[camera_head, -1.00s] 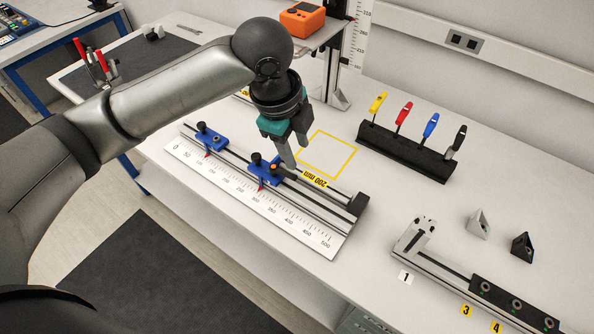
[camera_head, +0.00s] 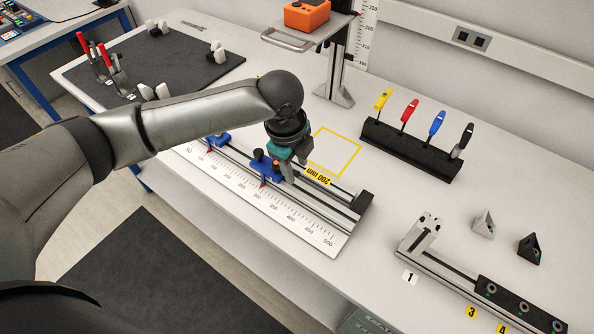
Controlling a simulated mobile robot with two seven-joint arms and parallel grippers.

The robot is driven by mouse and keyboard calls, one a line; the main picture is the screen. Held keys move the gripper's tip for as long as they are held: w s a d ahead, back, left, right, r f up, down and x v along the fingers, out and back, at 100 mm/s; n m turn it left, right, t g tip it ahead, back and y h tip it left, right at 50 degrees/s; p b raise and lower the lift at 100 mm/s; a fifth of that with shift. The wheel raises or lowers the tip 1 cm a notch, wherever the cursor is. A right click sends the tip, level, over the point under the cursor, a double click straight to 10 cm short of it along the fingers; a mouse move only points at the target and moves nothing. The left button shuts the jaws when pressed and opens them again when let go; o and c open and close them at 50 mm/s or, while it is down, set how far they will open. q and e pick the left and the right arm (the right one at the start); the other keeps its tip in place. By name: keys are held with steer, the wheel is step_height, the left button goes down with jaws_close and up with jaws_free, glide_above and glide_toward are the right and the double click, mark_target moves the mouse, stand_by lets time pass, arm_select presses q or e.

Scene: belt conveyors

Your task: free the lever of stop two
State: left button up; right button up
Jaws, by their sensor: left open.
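Two blue stops sit on the grey rail (camera_head: 318,202) behind the white millimetre scale (camera_head: 298,222). The stop nearer the middle (camera_head: 263,173) has a black knob (camera_head: 258,154) and a small orange-tipped part at its right side, beside my fingers; I take it for stop two. The other stop (camera_head: 217,139) is farther left, partly hidden by my arm. My left gripper (camera_head: 288,176) is open and points down at the right side of stop two. Its fingers overlap that side in the view, so contact and the lever's exact position cannot be told. My right gripper is not in view.
A black end block (camera_head: 361,202) closes the rail's right end. A yellow square outline (camera_head: 335,153) and a "200 mm" label (camera_head: 317,178) lie behind the rail. A black rack of coloured-handled tools (camera_head: 410,150) stands behind right. A second fixture (camera_head: 450,270) is at front right.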

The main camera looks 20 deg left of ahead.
arm_select(q)
steer(key=shift+w+f, duration=0.25)
steer(key=shift+f, duration=0.95)
jaws_close()
